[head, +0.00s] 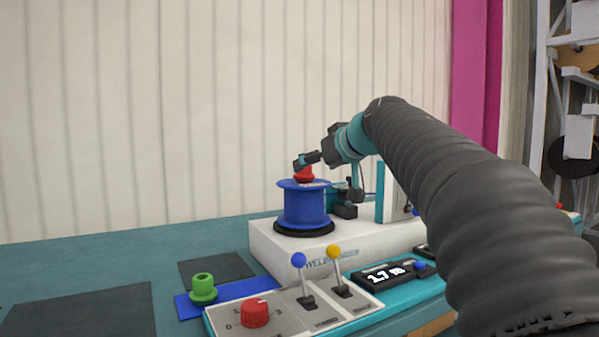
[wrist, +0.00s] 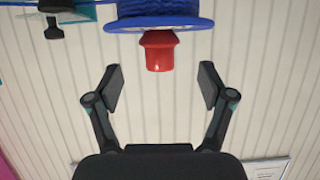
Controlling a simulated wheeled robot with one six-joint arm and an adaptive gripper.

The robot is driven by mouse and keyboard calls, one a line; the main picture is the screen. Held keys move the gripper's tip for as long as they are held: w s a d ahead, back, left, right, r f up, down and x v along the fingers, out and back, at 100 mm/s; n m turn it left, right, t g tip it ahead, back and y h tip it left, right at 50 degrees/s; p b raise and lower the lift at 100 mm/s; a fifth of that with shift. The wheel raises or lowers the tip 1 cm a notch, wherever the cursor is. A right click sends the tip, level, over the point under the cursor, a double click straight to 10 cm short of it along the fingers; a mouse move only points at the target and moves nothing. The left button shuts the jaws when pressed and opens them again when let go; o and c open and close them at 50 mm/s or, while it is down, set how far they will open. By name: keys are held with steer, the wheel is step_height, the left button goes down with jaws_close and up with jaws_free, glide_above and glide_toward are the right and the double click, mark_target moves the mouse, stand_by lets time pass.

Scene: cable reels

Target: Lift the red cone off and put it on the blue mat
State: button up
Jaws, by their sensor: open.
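The red cone (head: 303,175) sits on top of the blue cable reel (head: 303,207), which stands on a black disc on a white machine. In the wrist view the red cone (wrist: 159,50) juts from the blue reel flange (wrist: 160,23). My gripper (head: 304,162) is at the cone's top in the head view and partly covers it. In the wrist view my gripper (wrist: 162,87) is open, with its fingers spread to either side of the cone's line and no visible contact. The blue mat (head: 238,291) lies on the bench at front left, with a green cone-like piece (head: 203,287) on it.
A control panel (head: 285,312) with a red knob and blue- and yellow-topped levers stands in front of the white machine (head: 268,243). Dark mats (head: 216,269) and (head: 80,312) lie at left. Dark and teal fittings (head: 345,198) stand close right of the reel.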

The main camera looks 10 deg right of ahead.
mark_target(309, 167)
steer(key=x, duration=0.6)
steer(key=shift+p, duration=0.45)
steer(key=shift+w+r, duration=0.1)
steer(key=c, duration=1.3)
